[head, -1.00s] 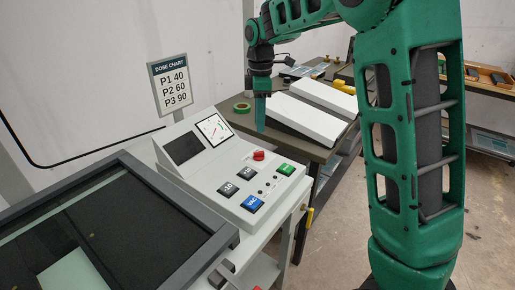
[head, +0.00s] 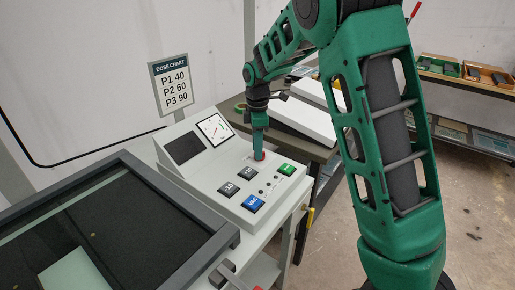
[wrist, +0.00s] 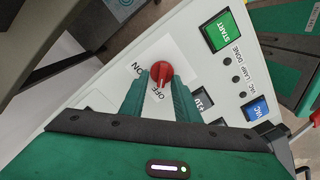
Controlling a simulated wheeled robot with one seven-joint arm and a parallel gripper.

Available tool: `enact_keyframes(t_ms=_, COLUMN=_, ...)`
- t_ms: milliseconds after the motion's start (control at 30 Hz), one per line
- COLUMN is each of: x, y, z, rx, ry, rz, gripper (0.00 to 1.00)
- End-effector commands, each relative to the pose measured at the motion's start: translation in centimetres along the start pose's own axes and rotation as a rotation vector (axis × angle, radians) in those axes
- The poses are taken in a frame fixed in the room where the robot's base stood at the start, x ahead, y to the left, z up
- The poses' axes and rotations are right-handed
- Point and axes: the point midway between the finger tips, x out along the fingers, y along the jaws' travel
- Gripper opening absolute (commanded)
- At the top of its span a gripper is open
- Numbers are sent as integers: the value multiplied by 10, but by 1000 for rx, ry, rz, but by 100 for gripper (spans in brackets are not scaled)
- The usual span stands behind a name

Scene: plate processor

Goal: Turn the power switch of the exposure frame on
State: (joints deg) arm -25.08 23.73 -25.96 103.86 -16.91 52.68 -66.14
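The power switch is a round red knob (wrist: 161,71) on the exposure frame's white control panel (head: 205,168), with OFF and ON printed beside it. Its pale mark points toward OFF in the wrist view. My gripper (wrist: 161,79) is open, pointing down, with one green fingertip on each side of the knob. A gap shows between the fingers and the knob, so they look apart from it. In the head view my gripper (head: 259,151) covers most of the knob, and only a bit of red shows at the fingertips.
A green START button (wrist: 219,31), a blue VAC button (wrist: 257,108) and dark buttons (head: 228,188) sit close to the knob. The panel has a gauge (head: 215,129) and dark screen (head: 183,148). A glass-topped bed (head: 110,230) lies to the left.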

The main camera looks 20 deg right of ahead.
Motion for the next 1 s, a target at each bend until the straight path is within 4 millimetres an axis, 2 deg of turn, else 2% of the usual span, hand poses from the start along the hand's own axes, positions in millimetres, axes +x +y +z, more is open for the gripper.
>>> enact_keyframes(t_ms=233, x=1, y=0, z=0, rx=0, ry=0, rz=1, gripper=29)
enact_keyframes(t_ms=267, x=1, y=0, z=0, rx=0, ry=0, rz=1, gripper=24)
enact_keyframes(t_ms=367, x=0, y=0, z=0, rx=0, ry=0, rz=1, gripper=0)
enact_keyframes(t_ms=500, x=0, y=1, z=0, rx=0, ry=1, rz=3, gripper=0)
enact_keyframes(t_ms=533, x=0, y=2, z=5, rx=0, ry=1, rz=3, gripper=0)
enact_keyframes(t_ms=733, x=0, y=3, z=2, rx=21, ry=1, rz=6, gripper=0)
enact_keyframes(t_ms=1000, x=-1, y=5, z=2, rx=151, ry=2, rz=9, gripper=0)
